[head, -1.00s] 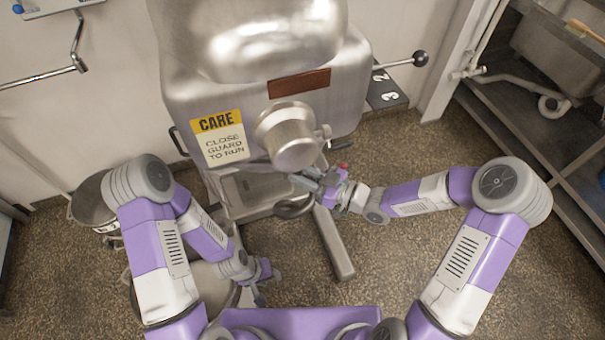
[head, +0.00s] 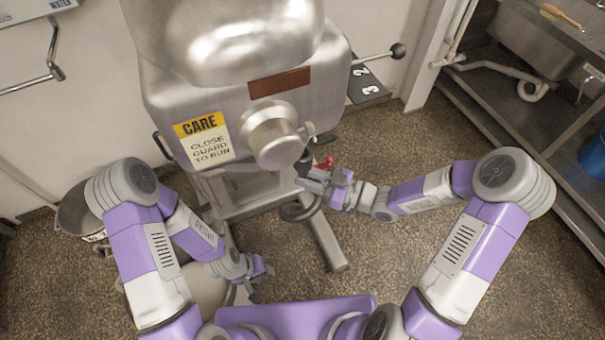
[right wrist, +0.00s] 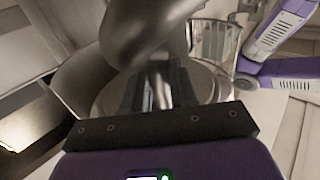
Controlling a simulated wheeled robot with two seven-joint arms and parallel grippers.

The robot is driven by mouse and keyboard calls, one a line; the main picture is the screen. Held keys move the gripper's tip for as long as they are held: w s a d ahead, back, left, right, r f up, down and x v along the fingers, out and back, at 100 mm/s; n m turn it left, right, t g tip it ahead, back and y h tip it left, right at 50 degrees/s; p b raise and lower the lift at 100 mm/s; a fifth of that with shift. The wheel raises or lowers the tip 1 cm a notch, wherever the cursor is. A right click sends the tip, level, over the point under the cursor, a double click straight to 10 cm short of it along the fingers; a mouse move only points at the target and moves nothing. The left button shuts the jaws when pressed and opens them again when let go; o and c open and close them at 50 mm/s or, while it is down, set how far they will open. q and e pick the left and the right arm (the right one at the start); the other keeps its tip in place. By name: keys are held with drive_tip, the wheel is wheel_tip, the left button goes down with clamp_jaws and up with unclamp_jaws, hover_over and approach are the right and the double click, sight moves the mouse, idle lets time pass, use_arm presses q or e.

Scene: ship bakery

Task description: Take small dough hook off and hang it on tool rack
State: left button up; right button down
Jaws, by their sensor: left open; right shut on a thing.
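The small dough hook (head: 300,211), dark grey and curved, hangs below my right gripper (head: 312,180), which is shut on it. Its dark upper end shows just right of and below the mixer's round hub (head: 272,137); I cannot tell whether they touch. In the right wrist view the hook (right wrist: 140,35) fills the upper middle, close in front of the jaws (right wrist: 158,92). My left gripper (head: 260,282) is open and empty, low in front of the mixer. I cannot make out the tool rack in these views.
The mixer (head: 235,85) stands straight ahead with its CARE sign and a ball-ended lever (head: 397,51). Steel shelving (head: 530,110) stands at right. The floor between mixer and shelving is clear.

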drive_tip(key=p+v, duration=0.3)
drive_tip(key=v, duration=1.4)
drive_tip(key=shift+p, duration=0.3)
idle(1.3)
drive_tip(key=shift+d, duration=0.1)
idle(0.4)
drive_tip(key=w+a+f+m+t+h, duration=0.2)
drive_tip(key=w+m+t+h, duration=0.4)
drive_tip(key=w, duration=0.3)
drive_tip(key=shift+a+m+t+h, duration=0.4)
drive_tip(key=shift+a+t+h, duration=0.2)
drive_tip(key=shift+a+t, duration=0.25)
idle(0.5)
